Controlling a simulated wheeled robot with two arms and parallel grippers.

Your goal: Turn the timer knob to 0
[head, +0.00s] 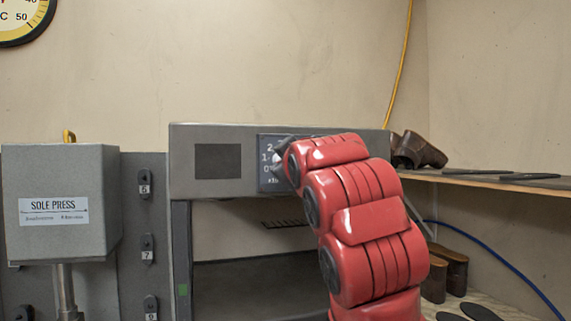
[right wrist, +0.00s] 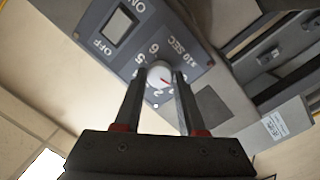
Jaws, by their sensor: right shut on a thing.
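My right gripper (right wrist: 163,76) is shut on the knob, one dark finger on each side. In the head view the dial plate (head: 265,178) shows 2, 1 and 0 on the grey machine's front panel. There my red right arm covers most of the knob. My left gripper is not in view.
An ON/OFF switch (right wrist: 118,25) sits on the plate beside the dial. The grey sole press (head: 60,235) stands at left. A yellow cable (head: 403,60) hangs down the wall.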

